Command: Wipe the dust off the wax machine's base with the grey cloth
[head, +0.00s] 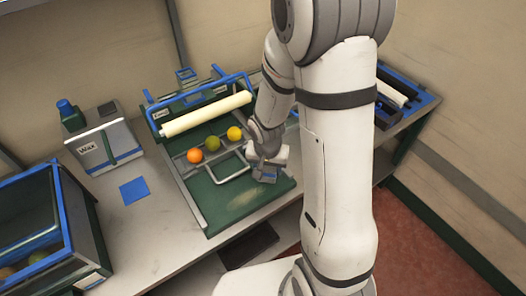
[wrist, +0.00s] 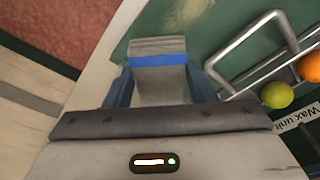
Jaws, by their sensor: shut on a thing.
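The wax machine has a green base (head: 222,207) with a white roller (head: 205,115) and blue frame behind it. A pale dusty patch (head: 243,199) lies on the front of the base; dust also shows at the top of the wrist view (wrist: 186,12). My gripper (head: 266,165) is over the right part of the base. It is shut on the grey cloth (wrist: 158,88), which has a blue band and sits between the fingers. The cloth (head: 266,175) is right of the dusty patch in the head view. Whether it touches the base is unclear.
An orange (head: 195,156), a green fruit (head: 212,143) and a yellow fruit (head: 234,133) sit in a row behind a metal loop (head: 228,171). A blue-rimmed bin (head: 62,215) stands far left.

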